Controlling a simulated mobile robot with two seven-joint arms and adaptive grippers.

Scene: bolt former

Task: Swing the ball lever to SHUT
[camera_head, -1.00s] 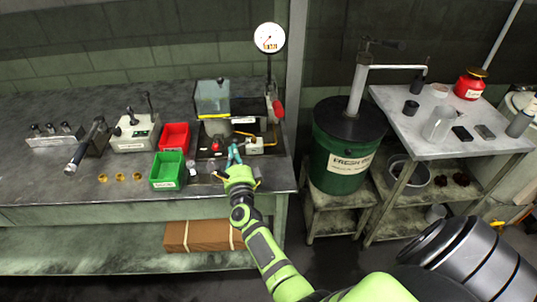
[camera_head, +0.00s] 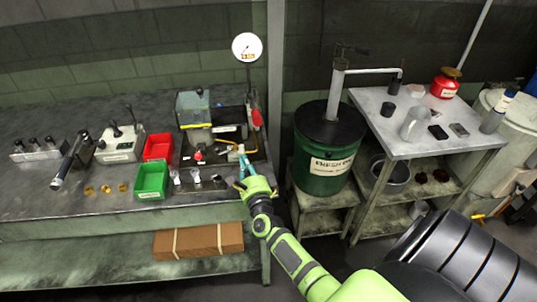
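The bench machine (camera_head: 195,135) has a clear guard and stands at the bench's right end. A small red ball-like knob (camera_head: 198,155) shows at its front, and a red handle (camera_head: 257,118) stands at its right side. I cannot tell for sure which one is the ball lever, and no SHUT mark is readable. My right gripper (camera_head: 245,160) reaches up from below to the machine's front right corner, to the right of the red knob. Its light-blue fingertips are small, and I cannot tell whether they touch anything. My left gripper is out of view.
Red (camera_head: 158,147) and green (camera_head: 151,180) bins sit left of the machine. A round gauge (camera_head: 247,47) rises behind it. A green drum (camera_head: 325,165) and a side table (camera_head: 385,130) stand to the right. Small metal parts lie along the bench front.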

